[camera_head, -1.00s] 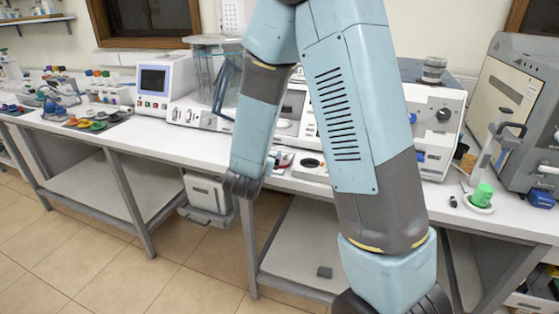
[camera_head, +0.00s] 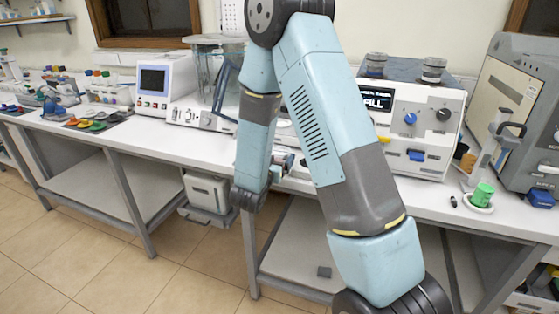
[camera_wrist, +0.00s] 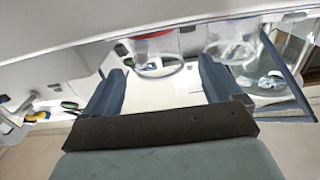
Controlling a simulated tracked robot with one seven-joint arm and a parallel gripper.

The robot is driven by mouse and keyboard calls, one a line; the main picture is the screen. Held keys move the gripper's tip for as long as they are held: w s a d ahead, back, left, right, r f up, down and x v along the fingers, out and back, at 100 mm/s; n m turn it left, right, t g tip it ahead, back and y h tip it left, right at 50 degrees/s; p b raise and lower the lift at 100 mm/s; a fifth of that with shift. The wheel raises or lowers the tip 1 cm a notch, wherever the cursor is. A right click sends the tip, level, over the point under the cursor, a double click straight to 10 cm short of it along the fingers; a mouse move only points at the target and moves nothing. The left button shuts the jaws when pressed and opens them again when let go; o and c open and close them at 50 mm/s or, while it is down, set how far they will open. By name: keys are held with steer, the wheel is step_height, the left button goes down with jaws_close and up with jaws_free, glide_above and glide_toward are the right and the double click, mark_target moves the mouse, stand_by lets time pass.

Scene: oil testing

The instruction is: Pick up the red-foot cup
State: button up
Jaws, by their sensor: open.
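In the wrist view, a clear cup with a red band (camera_wrist: 154,47), taken as the red-foot cup, is ahead of my gripper. The band is at its upper end in the picture. My gripper (camera_wrist: 162,68) is open, its two dark blue fingers spread with nothing held between them. The cup appears between and beyond the fingertips; I cannot tell how far beyond. In the head view the cup is not visible, and my arm largely hides the gripper.
A second clear cup (camera_wrist: 230,47) stands close to the right finger in the wrist view. In the head view, a white machine with a FILL display (camera_head: 420,125) stands on the white bench (camera_head: 150,132).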

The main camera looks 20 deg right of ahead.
mark_target(283, 149)
steer(key=shift+f+x, duration=0.2)
steer(key=shift+x, duration=3)
steer(key=shift+c, duration=0.4)
steer(key=shift+a, duration=0.1)
steer(key=c, duration=1)
